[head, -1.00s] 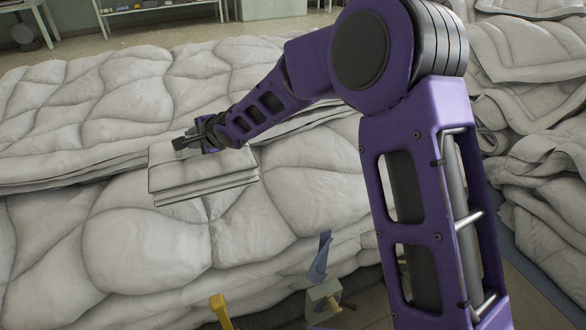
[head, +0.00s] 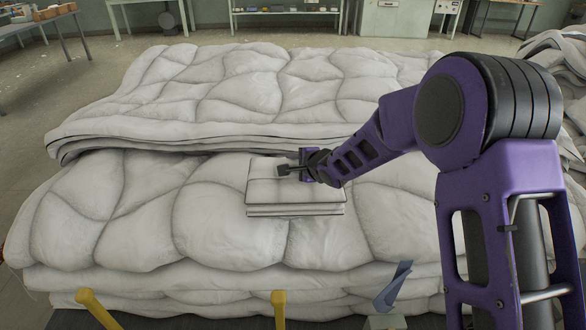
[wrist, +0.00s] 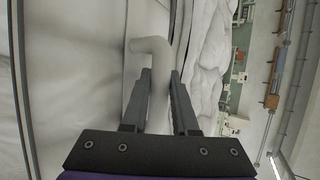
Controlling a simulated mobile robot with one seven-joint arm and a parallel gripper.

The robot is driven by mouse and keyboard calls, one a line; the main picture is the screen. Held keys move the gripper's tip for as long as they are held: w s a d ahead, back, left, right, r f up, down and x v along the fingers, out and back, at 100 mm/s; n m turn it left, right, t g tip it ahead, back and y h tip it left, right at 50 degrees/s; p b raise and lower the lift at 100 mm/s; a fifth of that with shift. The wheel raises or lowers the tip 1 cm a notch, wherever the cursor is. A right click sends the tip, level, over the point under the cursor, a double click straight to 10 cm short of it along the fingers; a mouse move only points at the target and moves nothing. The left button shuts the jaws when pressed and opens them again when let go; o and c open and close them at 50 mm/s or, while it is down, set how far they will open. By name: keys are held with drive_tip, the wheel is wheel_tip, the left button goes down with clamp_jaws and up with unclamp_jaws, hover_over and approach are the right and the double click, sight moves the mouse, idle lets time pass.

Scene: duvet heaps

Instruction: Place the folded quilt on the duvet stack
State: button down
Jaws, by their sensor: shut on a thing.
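The folded quilt (head: 268,192) is a small, flat, white square with dark edging and several layers. In the head view it is at the middle of the duvet stack (head: 130,225), over its lower front part. I cannot tell whether it touches the stack or hangs just above it. My gripper (head: 284,171) is at the quilt's upper right.
A higher duvet layer (head: 230,90) lies behind the quilt. Yellow posts (head: 279,308) and a blue-grey piece (head: 393,287) stand along the front edge. Another duvet heap (head: 562,60) is at the right. Tables and a cabinet (head: 390,17) stand far back, with open floor between.

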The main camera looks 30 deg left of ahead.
drive_tip(key=shift+f, duration=0.35)
drive_tip(key=shift+f, duration=0.1)
drive_tip(key=c, duration=0.7)
unclamp_jaws()
drive_tip(key=shift+f, duration=0.1)
drive_tip(key=shift+d+r, duration=0.2)
drive_tip(key=shift+r, duration=0.1)
drive_tip(key=p+v, duration=0.2)
drive_tip(key=v, duration=0.9)
drive_tip(key=shift+s+d+r, duration=0.1)
drive_tip(key=shift+s+d, duration=0.1)
drive_tip(key=shift+s, duration=0.05)
